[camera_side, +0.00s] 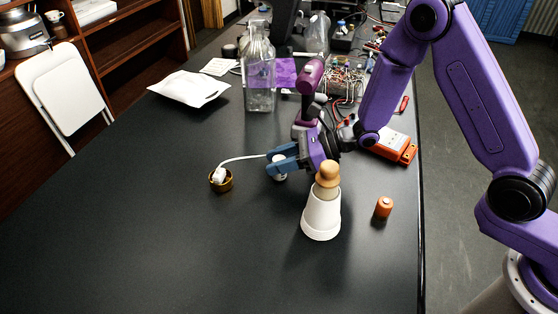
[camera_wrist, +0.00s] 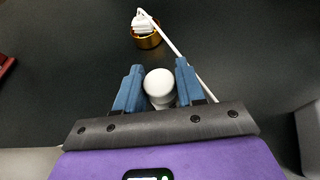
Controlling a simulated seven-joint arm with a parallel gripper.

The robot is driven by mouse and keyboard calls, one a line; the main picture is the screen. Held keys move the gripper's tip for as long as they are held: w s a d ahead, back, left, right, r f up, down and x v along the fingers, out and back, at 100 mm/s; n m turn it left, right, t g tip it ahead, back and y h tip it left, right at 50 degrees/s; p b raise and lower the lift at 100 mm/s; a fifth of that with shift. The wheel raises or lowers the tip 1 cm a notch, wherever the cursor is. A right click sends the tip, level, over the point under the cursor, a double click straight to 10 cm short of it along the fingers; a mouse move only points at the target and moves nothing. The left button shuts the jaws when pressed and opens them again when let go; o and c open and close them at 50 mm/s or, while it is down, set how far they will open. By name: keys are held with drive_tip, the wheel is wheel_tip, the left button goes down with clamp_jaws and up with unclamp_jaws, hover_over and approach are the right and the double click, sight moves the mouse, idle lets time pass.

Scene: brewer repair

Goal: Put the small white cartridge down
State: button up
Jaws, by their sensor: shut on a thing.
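The small white cartridge (camera_wrist: 159,84) is between the two blue fingers of my gripper (camera_wrist: 153,86) in the wrist view, its round white end facing the camera. In the side view my gripper (camera_side: 279,164) is low over the black table, and the cartridge (camera_side: 280,177) shows just below the fingers. My gripper is shut on it. I cannot tell whether the cartridge's lower end touches the table.
A brass cup (camera_side: 221,181) with a white plug and cable stands left of my gripper. A glass bottle (camera_side: 260,75) is behind. The front left table is clear.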

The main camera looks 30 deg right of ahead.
drive_tip(key=shift+f, duration=0.3)
drive_tip(key=o, duration=1)
drive_tip(key=shift+o, duration=0.2)
drive_tip(key=shift+r, duration=0.15)
drive_tip(key=v, duration=1.2)
